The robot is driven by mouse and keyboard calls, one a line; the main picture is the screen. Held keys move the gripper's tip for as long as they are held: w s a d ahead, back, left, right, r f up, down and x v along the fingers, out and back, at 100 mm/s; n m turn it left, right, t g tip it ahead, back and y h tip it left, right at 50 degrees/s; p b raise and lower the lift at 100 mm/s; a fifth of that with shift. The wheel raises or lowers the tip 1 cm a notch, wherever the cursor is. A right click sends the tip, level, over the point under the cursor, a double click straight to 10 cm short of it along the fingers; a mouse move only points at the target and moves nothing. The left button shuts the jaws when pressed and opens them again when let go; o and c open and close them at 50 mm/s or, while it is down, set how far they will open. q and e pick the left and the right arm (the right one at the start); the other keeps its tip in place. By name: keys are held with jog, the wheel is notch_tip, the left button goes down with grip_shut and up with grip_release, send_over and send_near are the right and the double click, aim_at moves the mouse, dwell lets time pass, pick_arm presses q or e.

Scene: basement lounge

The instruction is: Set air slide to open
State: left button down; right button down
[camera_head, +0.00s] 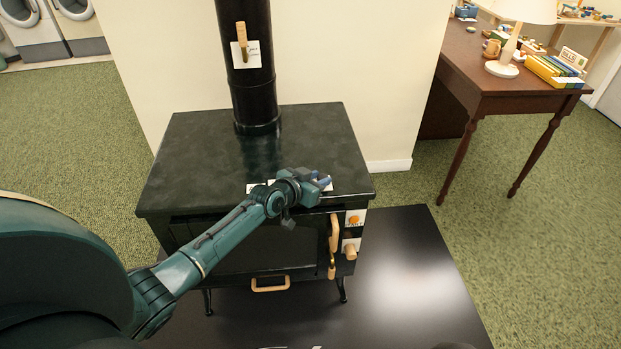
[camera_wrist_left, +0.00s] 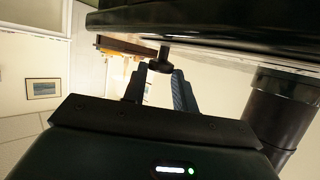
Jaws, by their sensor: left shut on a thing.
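The black wood stove (camera_head: 190,150) stands in the middle of the head view. A white label plate (camera_head: 256,187) lies near the front edge of its top and is mostly hidden under my left gripper (camera_head: 318,183). In the left wrist view, the gripper's fingers (camera_wrist_left: 160,82) are shut on a small dark knob (camera_wrist_left: 159,66) next to the dark stove top (camera_wrist_left: 210,22). This knob seems to be the air slide. Its position along its travel is hidden. My right gripper is not in view.
A wooden door handle (camera_head: 334,235), an orange knob (camera_head: 354,219) and a wooden knob (camera_head: 350,252) are on the stove front. The black stovepipe (camera_head: 250,95) rises behind and carries a wooden lever (camera_head: 241,33). A desk (camera_head: 490,85) stands to the right.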

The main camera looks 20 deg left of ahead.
pick_arm(q)
jog(key=shift+d+r, duration=0.1)
jog(key=shift+d, duration=0.15)
jog(key=c, duration=1.1)
grip_release()
jog(key=shift+w, duration=0.1)
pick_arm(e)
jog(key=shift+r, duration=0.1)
pick_arm(q)
jog(key=p+v, duration=0.2)
jog(key=v, duration=1.1)
jog(key=shift+p, duration=0.35)
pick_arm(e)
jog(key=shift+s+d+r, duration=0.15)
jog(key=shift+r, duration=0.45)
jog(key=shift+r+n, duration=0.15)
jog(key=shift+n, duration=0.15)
